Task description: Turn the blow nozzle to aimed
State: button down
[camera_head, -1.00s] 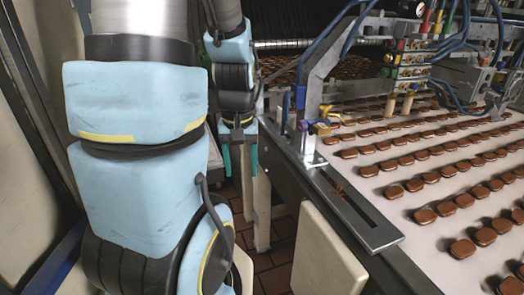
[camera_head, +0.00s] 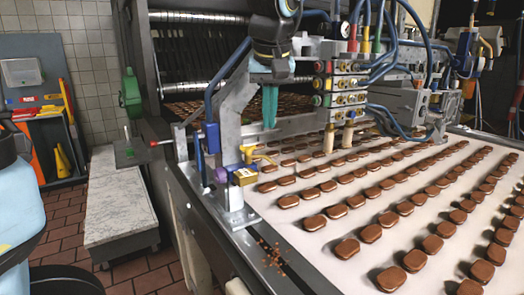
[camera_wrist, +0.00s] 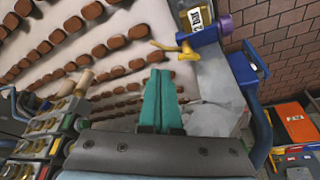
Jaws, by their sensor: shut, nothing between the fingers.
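My gripper (camera_head: 270,124) has teal fingers that point down above the near left side of the belt; it also shows in the wrist view (camera_wrist: 160,72). The fingers are together and empty. A small fitting with a yellow lever (camera_head: 256,156), a brass-coloured body and a purple knob (camera_head: 221,175) sits on the metal bracket at the belt's left edge, below and left of my fingertips. The yellow lever also shows in the wrist view (camera_wrist: 178,50), apart from the fingers. I cannot tell for certain which part is the blow nozzle.
The white belt (camera_head: 300,235) carries many brown pieces. A manifold (camera_head: 345,85) with hoses and two pale posts stands right of my gripper. The grey upright bracket (camera_head: 232,110) stands close on the left. A marble-topped bench (camera_head: 120,205) is further left.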

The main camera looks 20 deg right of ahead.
aim_at(260, 156)
jog(key=p+x, duration=0.2)
jog(key=x, duration=0.7)
jog(key=shift+w+d+f, duration=0.2)
jog(key=shift+d+f, duration=0.05)
